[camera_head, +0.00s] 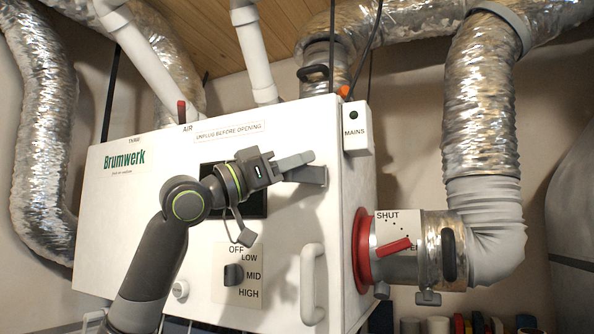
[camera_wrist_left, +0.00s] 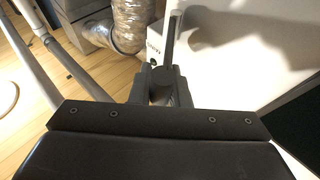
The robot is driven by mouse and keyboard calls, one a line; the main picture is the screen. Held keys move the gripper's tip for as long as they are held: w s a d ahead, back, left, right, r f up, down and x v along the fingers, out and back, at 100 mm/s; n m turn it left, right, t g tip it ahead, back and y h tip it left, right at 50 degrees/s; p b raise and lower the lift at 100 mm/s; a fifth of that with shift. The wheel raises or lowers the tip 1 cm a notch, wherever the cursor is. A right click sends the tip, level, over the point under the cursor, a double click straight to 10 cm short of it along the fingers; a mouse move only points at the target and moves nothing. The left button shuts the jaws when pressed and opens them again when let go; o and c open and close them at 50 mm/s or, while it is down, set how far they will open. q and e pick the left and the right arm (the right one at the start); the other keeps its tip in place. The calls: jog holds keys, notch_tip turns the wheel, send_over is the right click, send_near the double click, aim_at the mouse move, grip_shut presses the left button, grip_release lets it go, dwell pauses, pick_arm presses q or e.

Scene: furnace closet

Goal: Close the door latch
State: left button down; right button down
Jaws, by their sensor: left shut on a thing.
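The door latch (camera_head: 308,175) is a grey lever and bracket near the right edge of the white furnace front. My left gripper (camera_head: 284,166) reaches it from the left and is shut on it. In the left wrist view the fingers (camera_wrist_left: 160,88) close around the latch's base, and its dark lever (camera_wrist_left: 172,42) sticks out beyond them. The gripper hides part of the latch, so I cannot tell its exact position. The furnace door (camera_head: 275,305) looks flush with the cabinet. My right gripper is not in view.
A white door handle (camera_head: 313,285) stands out below the latch. A dial (camera_head: 234,274) marked OFF, LOW, MID and HIGH is on the front. A red damper lever (camera_head: 393,247) and a foil duct (camera_head: 480,110) are to the right. The MAINS box (camera_head: 356,128) is above right.

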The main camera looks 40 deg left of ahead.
pick_arm(q)
jog(key=m+g+h, duration=0.1)
jog(key=h, duration=0.1)
jog(key=a+m+g+h, duration=0.1)
jog(key=m+g+h, duration=0.1)
jog(key=h, duration=0.1)
jog(key=w+a+m+g+h+b, duration=0.1)
jog(key=g+h, duration=0.1)
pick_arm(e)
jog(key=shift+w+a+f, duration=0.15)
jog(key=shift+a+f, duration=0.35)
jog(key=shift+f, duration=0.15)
pick_arm(q)
jog(key=shift+a+m+g, duration=0.1)
jog(key=shift+m+g, duration=0.2)
jog(key=shift+m, duration=0.1)
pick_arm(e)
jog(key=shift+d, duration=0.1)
pick_arm(q)
jog(key=shift+f, duration=0.1)
jog(key=c, duration=1.4)
grip_release()
jog(key=shift+o, duration=0.2)
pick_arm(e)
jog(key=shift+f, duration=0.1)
